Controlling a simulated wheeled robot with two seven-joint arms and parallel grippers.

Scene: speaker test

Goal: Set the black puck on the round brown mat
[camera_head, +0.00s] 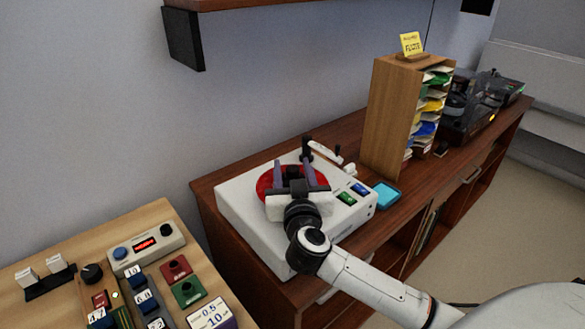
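My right gripper (292,165) reaches over a red round disc (264,183) on top of a white box-shaped device (240,209). Its two fingers stand apart, with red showing between them, and I see nothing clearly held. The gripper's body covers the near part of the disc. I cannot make out a black puck; a small one could be hidden by the gripper. I see no round brown mat in this view. My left gripper is not in view.
The device stands on a brown wooden cabinet (345,140) with a pivoting arm at its back, buttons and a blue square dish (386,195) beside it. A wooden letter rack (390,110) stands behind. A bench (150,216) with control boxes is at left. A shelf (270,4) hangs above.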

